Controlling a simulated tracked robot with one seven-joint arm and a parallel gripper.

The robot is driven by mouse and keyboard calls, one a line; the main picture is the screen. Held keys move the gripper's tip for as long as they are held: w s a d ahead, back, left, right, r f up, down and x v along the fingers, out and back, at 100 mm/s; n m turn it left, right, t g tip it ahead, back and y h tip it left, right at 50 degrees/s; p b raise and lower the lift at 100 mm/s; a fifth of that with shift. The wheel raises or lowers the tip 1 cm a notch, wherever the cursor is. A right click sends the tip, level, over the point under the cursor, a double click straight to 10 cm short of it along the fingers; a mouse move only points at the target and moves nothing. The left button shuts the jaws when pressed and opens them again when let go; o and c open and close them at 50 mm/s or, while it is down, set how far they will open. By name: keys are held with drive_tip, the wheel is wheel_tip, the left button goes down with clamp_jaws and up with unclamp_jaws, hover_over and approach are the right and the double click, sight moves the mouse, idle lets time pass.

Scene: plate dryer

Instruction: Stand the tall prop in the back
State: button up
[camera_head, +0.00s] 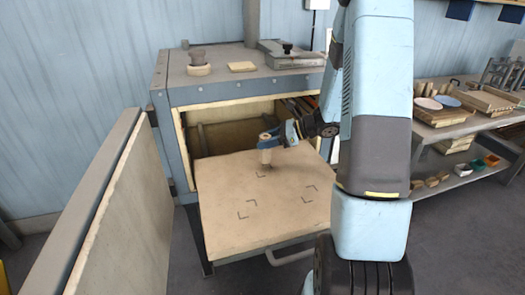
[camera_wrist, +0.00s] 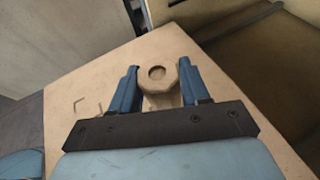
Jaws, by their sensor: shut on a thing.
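The tall prop (camera_head: 266,156) is a pale upright post with a wider, many-sided top. In the head view it stands at the back of the pulled-out shelf (camera_head: 225,200), close to a corner-marked spot. My gripper (camera_head: 277,137) reaches it from the right and is shut on its upper part. In the wrist view the prop's top (camera_wrist: 157,74), with a round hole, lies between the two blue fingers of my gripper (camera_wrist: 157,88). Whether its foot touches the shelf is hard to tell.
Several corner marks (camera_head: 246,208) lie on the bare shelf. The kiln-like box (camera_head: 240,85) opens behind it, with its thick door (camera_head: 105,205) swung out left. A handle (camera_head: 292,257) juts from the shelf front. A bench (camera_head: 455,115) with plates stands right.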

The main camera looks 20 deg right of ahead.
drive_tip(key=shift+a+f, duration=0.3)
drive_tip(key=shift+f, duration=0.05)
drive_tip(key=shift+w+a+f, duration=0.15)
drive_tip(key=shift+f, duration=1.55)
drive_tip(key=shift+f, duration=0.1)
drive_tip(key=o, duration=1.2)
